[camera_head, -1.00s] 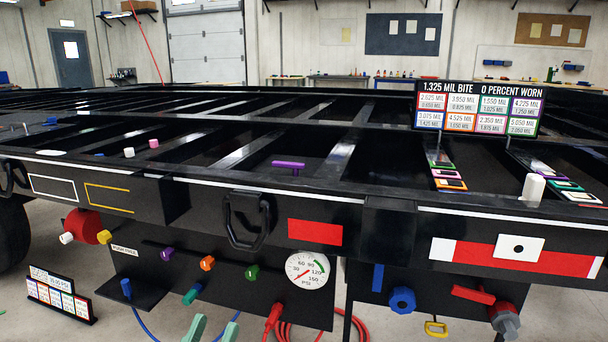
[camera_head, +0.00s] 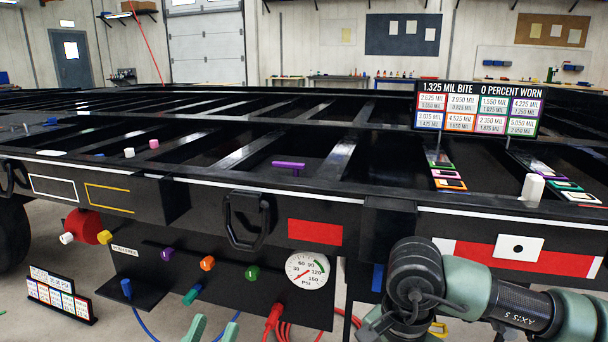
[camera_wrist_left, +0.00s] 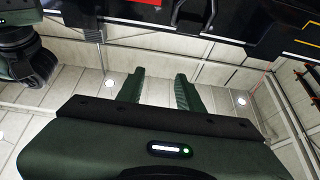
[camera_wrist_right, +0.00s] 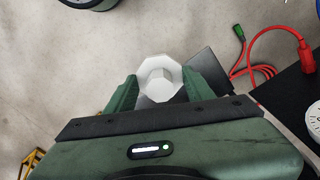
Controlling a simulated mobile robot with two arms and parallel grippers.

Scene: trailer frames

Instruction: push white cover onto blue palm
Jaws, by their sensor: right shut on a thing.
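The white cover (camera_wrist_right: 160,72), an eight-sided cap, sits between the fingers of my right gripper (camera_wrist_right: 158,84) in the right wrist view, and the gripper is shut on it. My left gripper (camera_head: 212,327) is open and empty at the bottom of the head view. Its spread fingers also show in the left wrist view (camera_wrist_left: 159,80).
The black trailer frame spans the view. The front panel carries a pressure gauge (camera_head: 307,270), green knob (camera_head: 252,273), orange knob (camera_head: 207,263) and red connector (camera_head: 272,318). A blue bar (camera_head: 377,277) is beside my right arm. Red hoses (camera_wrist_right: 262,70) lie near a dark plate (camera_wrist_right: 203,70).

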